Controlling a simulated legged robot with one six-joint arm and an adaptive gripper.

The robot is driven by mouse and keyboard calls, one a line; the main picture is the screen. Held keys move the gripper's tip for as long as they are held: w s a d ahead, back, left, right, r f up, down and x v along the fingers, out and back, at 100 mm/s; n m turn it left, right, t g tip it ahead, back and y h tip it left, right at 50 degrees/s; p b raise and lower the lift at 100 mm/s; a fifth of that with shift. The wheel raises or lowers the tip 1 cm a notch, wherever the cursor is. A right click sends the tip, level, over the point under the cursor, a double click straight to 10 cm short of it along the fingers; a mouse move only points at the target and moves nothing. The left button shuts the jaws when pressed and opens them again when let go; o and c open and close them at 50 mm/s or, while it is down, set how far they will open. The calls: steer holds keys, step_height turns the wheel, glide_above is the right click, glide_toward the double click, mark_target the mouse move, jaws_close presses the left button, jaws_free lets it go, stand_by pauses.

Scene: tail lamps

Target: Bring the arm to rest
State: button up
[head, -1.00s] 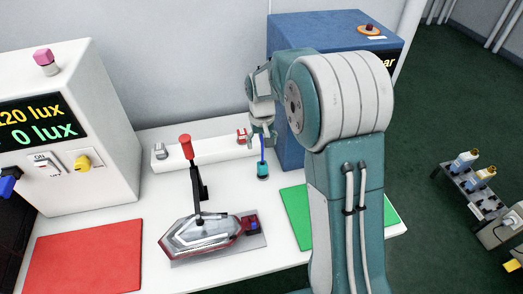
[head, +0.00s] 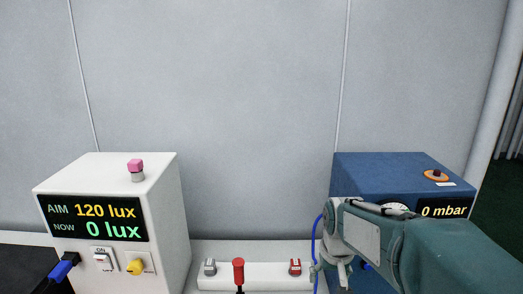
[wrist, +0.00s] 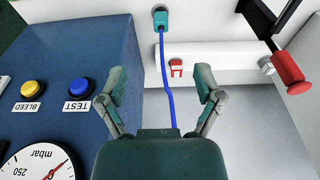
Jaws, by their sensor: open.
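My gripper (head: 344,272) is at the lower right of the head view, in front of the blue box. In the wrist view my gripper (wrist: 160,73) has its two fingers spread wide apart, with nothing clamped between them. A blue hose (wrist: 165,65) runs from a teal fitting (wrist: 160,23) down the picture between the fingers and out of sight behind the gripper body. The hose (head: 314,240) also shows beside my wrist in the head view.
A white box (head: 160,200) reads AIM 120 lux, NOW 0 lux. The blue box (head: 380,172) reads 0 mbar; its TEST button (wrist: 81,88) and gauge (wrist: 40,160) are close to my gripper. A red-handled lever (head: 239,270) and white rail (head: 265,272) are left of my gripper.

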steer(key=s+r+t, duration=0.1)
steer(key=s+r, duration=0.1)
steer(key=s, duration=0.7)
steer(key=s+r+t, duration=0.2)
steer(key=s+r, duration=0.1)
steer(key=s, duration=0.7)
steer(key=shift+r+t, duration=0.15)
steer(key=shift+t, duration=0.15)
stand_by(0.6)
